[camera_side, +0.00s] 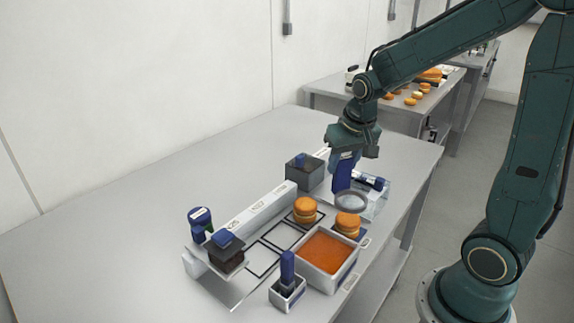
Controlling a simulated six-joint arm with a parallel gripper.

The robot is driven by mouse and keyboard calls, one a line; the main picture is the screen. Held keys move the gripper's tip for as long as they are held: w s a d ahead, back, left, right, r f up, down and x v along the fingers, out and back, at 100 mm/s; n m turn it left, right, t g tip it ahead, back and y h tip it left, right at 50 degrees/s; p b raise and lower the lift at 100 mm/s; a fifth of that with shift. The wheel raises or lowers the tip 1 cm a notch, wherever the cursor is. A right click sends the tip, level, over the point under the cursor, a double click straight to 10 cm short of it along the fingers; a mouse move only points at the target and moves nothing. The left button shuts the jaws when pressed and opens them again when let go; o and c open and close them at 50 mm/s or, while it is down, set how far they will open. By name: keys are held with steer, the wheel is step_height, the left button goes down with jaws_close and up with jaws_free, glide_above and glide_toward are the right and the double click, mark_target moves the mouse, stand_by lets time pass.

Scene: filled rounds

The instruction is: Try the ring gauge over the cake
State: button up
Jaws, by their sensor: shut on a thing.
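My gripper (343,170) is shut on the ring gauge, at what looks like its blue handle. The pale grey ring (351,202) of the gauge hangs below the gripper, just above and behind an orange round cake (347,224) with a pale filling. This cake sits on a small blue base at the right of the work area. From this angle I cannot tell whether the ring touches the cake. A second similar cake (304,208) sits to the left, on a framed square. The fingertips are hard to make out.
A white box with an orange fill (326,252) stands in front of the cakes. A blue-handled tool in a holder (287,284), a dark block with a blue top (226,251) and a grey box (304,172) stand around. The table's left side is clear.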

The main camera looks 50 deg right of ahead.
mark_target(340, 192)
steer(key=shift+f, duration=1.4)
steer(key=shift+f, duration=3.2)
stand_by(1.4)
steer(key=shift+r, duration=0.15)
stand_by(1.0)
